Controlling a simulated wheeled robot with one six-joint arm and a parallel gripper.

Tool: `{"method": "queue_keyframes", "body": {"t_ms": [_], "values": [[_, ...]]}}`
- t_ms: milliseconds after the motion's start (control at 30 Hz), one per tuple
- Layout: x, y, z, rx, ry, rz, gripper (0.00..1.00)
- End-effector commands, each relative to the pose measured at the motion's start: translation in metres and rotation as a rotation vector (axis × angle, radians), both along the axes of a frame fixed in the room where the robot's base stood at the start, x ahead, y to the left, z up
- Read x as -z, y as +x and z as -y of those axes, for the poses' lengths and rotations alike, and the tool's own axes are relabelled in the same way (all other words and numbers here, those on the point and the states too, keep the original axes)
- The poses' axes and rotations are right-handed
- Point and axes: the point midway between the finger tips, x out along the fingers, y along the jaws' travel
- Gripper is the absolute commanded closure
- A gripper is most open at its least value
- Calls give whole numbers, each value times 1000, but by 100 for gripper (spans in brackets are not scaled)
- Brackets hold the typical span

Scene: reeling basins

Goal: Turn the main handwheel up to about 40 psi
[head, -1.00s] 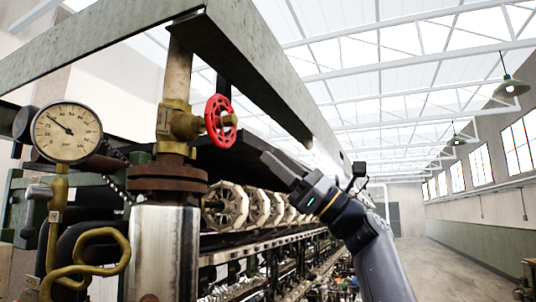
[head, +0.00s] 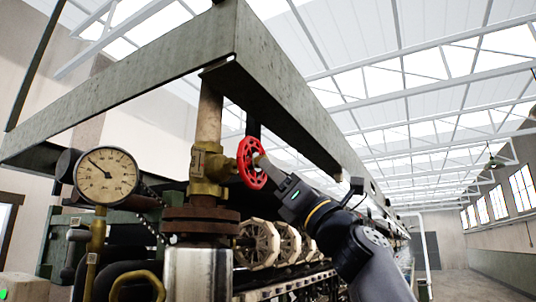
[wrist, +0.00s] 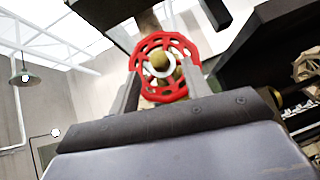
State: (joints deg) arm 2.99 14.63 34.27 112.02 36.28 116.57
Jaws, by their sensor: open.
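The red main handwheel (head: 251,163) sits on a brass valve (head: 208,168) on an upright pipe. My gripper (head: 262,164) is at the handwheel from its right side in the head view. In the wrist view the handwheel (wrist: 165,66) shows between the two fingers of my gripper (wrist: 160,82), which are spread apart. Whether the fingers touch the rim I cannot tell. The round pressure gauge (head: 106,175) stands left of the valve. Its needle points to the upper left; the numbers are too small to read surely.
A green-grey steel beam frame (head: 130,88) passes above the valve. A rusty flange (head: 201,219) and a metal-clad pipe (head: 197,272) are below it. Several reels (head: 262,243) line the machine behind. A curved brass pipe (head: 137,285) is below the gauge.

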Motion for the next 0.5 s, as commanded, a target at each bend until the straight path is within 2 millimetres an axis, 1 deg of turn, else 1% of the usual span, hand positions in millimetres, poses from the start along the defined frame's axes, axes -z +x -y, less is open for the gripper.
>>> {"method": "queue_keyframes", "body": {"t_ms": [33,200,500], "values": [[-10,4,-5,-2,-1,0,55],[-21,13,-14,-1,0,0,55],[-23,17,-18,1,0,-1,55]]}}
